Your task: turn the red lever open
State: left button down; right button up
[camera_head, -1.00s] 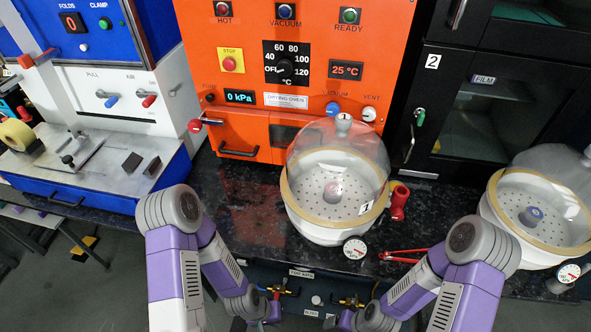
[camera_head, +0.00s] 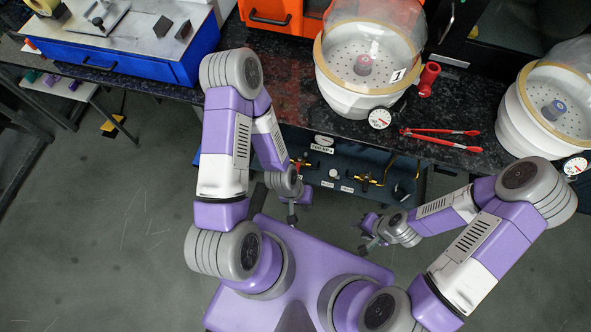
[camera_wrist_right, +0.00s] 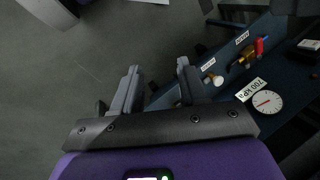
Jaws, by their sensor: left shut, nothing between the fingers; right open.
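A small red lever (camera_wrist_right: 262,44) shows in the right wrist view, beside brass fittings on a dark panel under the bench. A red valve handle (camera_head: 428,78) also stands beside the dome jar marked 1 in the head view. My left gripper (camera_head: 292,218) is shut and empty, low in front of the under-bench panel. My right gripper (camera_head: 364,236) is open and empty, to the right of the left one. In the right wrist view its two fingers (camera_wrist_right: 158,72) are spread, apart from the panel. The red lever is to their upper right.
The under-bench panel carries brass valves (camera_head: 368,180), a white knob (camera_wrist_right: 217,80) and a gauge (camera_wrist_right: 267,103) by a 700 kPa label. Above it on the bench are dome jar 1 (camera_head: 348,100), a second jar (camera_head: 525,125) and red tongs (camera_head: 440,140). Open floor (camera_head: 100,240) lies left.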

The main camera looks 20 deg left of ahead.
aim_at(298, 164)
jog(key=u, duration=0.8)
jog(key=k, duration=0.5)
jog(key=u, duration=1.85)
jog(key=i, duration=1.15)
jog(key=z, duration=2.45)
